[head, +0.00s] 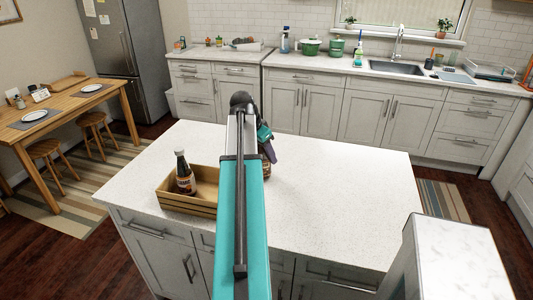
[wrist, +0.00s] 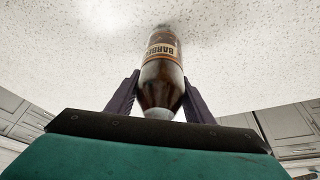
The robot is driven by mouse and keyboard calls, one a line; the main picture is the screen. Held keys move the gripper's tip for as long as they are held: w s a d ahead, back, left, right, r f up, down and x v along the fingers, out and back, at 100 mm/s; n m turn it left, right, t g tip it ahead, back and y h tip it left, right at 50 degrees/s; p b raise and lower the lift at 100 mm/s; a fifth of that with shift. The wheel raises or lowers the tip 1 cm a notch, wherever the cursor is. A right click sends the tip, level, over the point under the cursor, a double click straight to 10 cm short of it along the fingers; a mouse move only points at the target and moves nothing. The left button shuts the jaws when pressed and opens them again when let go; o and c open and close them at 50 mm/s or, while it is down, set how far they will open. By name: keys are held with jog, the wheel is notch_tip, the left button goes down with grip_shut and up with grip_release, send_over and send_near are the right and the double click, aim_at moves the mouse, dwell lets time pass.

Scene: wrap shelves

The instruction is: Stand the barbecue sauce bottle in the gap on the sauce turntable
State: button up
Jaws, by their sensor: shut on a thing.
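My gripper (wrist: 152,92) is shut on a brown barbecue sauce bottle (wrist: 160,75), with one dark finger on each side of it. In the wrist view its label reads upside down, its pale cap end is near the camera and its far end is toward the speckled white surface. I cannot tell if it touches that surface. In the head view my gripper (head: 268,152) is over the island, with only a sliver of the bottle (head: 265,173) showing beside my arm. I see no sauce turntable in either view.
The island's right part is clear. A white block-like surface (head: 455,255) stands at front right. The back counter holds green pots (head: 311,47).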

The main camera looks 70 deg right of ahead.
jog(key=shift+f, duration=0.5)
jog(key=shift+f, duration=0.1)
jog(key=o, duration=1.4)
jog(key=shift+b+v, duration=1.05)
jog(key=shift+v, duration=5.05)
